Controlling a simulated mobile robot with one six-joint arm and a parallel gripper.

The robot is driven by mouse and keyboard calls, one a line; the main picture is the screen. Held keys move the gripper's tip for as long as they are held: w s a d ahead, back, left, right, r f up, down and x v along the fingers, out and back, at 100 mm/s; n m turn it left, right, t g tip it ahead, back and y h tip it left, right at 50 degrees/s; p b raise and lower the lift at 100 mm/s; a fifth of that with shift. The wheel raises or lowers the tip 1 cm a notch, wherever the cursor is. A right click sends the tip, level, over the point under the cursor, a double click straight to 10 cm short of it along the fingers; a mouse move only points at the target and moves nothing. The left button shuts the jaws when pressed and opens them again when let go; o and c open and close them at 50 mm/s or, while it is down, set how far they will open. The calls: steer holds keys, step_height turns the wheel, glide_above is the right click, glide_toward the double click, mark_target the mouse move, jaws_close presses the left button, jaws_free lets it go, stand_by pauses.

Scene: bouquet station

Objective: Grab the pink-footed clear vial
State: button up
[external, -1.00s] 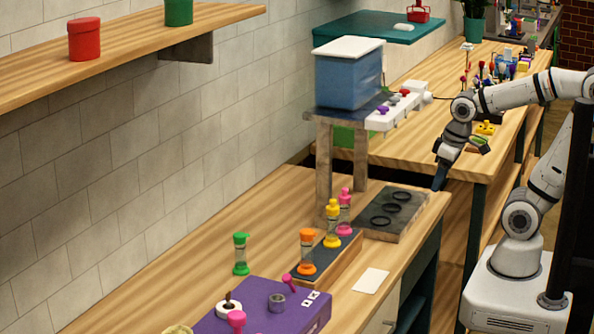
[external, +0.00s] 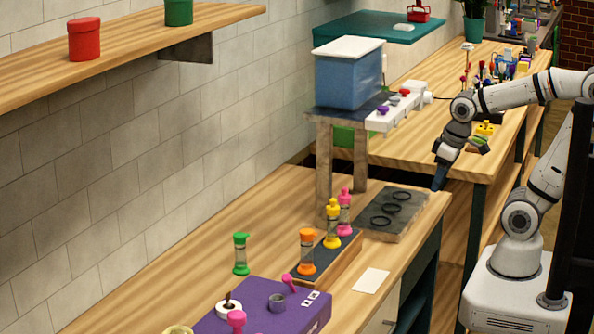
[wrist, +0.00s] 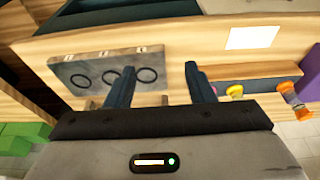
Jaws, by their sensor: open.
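The clear vial with pink foot and pink cap (external: 344,212) stands upright at the far end of a dark-topped wooden rack (external: 345,252). A yellow-footed vial (external: 332,224) and an orange-footed vial (external: 307,252) stand in the same rack. My gripper (external: 439,184) hangs right of the pink vial, apart from it, near the bench's far corner. In the wrist view my gripper (wrist: 162,85) is open with nothing between its fingers. The yellow vial (wrist: 235,91) and orange vial (wrist: 286,88) show right of the right finger; the pink vial is mostly hidden there.
A grey plate with black rings (external: 390,214) lies beyond the rack. A green-footed vial (external: 241,254) stands left of the rack. A purple box (external: 268,322) with knobs is in front, and a white card (external: 371,281) lies on the bench. A blue bin (external: 348,80) sits on a stand behind.

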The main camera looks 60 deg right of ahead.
steer(key=shift+o, duration=0.6)
